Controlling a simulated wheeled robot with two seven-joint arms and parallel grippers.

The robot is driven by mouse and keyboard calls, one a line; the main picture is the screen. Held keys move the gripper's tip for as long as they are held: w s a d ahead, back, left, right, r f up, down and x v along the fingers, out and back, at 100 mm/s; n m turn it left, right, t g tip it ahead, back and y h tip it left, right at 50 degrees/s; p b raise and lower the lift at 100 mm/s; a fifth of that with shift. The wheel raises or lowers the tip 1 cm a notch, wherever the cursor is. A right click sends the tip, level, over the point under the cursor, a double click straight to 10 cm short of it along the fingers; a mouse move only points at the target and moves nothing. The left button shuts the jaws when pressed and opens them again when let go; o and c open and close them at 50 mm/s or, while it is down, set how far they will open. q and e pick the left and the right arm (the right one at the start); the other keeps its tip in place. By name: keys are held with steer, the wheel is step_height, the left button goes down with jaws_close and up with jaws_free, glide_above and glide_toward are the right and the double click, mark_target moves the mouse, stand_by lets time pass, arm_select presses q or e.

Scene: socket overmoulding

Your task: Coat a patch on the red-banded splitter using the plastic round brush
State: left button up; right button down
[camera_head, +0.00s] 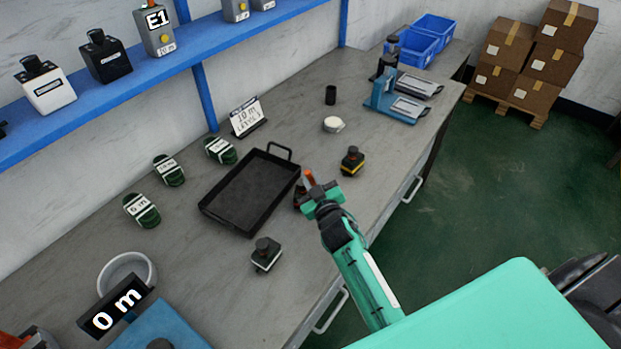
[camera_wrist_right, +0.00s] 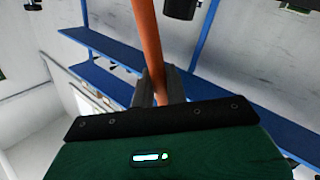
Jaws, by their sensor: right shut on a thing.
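My right gripper (camera_head: 318,192) is over the workbench, just right of the black tray. It is shut on the orange handle of the brush (camera_head: 309,179). In the right wrist view the orange handle (camera_wrist_right: 146,40) runs up from between the fingers (camera_wrist_right: 158,88); the bristles cannot be made out. A dark block with a reddish band, apparently the red-banded splitter (camera_head: 298,199), sits at the tray's right edge, mostly hidden behind my gripper. I cannot tell whether the brush touches it. My left gripper is not in view.
The black tray (camera_head: 204,206) lies mid-bench. A yellow-banded splitter (camera_head: 352,161) stands to the right and a white-banded one (camera_head: 266,254) nearer. Green rolls (camera_head: 142,210), a white bowl (camera_head: 128,258) and a blue press (camera_head: 384,102) stand around.

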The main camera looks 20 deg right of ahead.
steer(key=shift+r+p, duration=2.05)
steer(key=shift+r, duration=0.6)
step_height(320, 180, up, 3)
steer(key=p, duration=0.3)
steer(key=shift+r, duration=0.1)
steer(key=shift+w, duration=0.1)
